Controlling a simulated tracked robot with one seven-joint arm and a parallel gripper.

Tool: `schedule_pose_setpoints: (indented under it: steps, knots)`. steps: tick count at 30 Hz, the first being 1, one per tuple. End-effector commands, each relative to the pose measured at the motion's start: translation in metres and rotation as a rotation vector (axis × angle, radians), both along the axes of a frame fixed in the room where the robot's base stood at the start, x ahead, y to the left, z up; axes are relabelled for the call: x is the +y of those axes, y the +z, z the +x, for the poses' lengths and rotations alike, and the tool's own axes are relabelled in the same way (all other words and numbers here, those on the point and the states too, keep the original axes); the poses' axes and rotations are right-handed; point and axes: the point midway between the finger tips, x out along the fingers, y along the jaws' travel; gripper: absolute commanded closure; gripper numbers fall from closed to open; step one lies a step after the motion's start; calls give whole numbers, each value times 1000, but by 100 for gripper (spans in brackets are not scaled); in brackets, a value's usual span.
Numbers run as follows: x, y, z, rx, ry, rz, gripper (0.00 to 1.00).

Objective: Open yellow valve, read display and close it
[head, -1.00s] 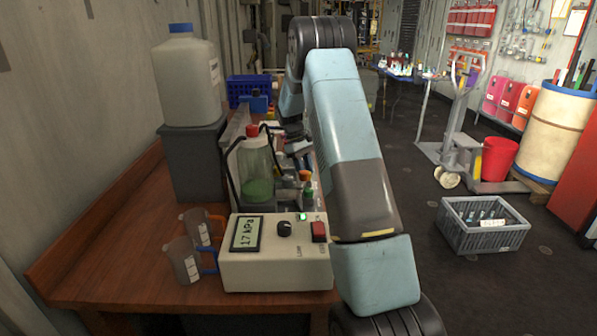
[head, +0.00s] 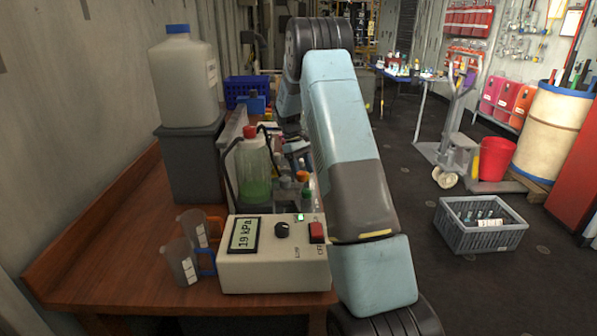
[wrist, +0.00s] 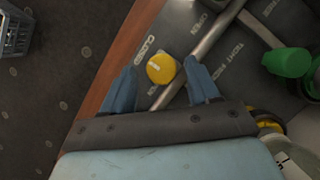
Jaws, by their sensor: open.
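The yellow valve (wrist: 161,69) is a round knob with a pale mark, on a dark panel beside a metal pipe in the wrist view. White lettering reading CLOSED sits just by it. My gripper (wrist: 159,66) is open, its two blue fingers on either side of the knob with gaps visible; contact cannot be told. The display (head: 243,235) is on a cream box (head: 275,270) at the table's front and reads 19 kPa. The box also has a black dial, a lit green light and a red switch. The valve cannot be made out in the head view.
A bottle with green contents (head: 254,170) stands behind the box. A large jug (head: 184,85) sits on a grey block at left. Two beakers (head: 180,262) stand left of the box. A green knob (wrist: 287,62) lies right of the valve. A grey crate (head: 482,226) is on the floor.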

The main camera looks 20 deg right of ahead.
Motion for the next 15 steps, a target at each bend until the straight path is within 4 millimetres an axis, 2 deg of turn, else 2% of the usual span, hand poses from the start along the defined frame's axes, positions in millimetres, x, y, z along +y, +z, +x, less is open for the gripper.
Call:
schedule_pose_setpoints:
  steps: [5,15]
  knots:
    - [3,20,9,-3,1,-1,40]
    - [13,81,35,-4,1,-1,40]
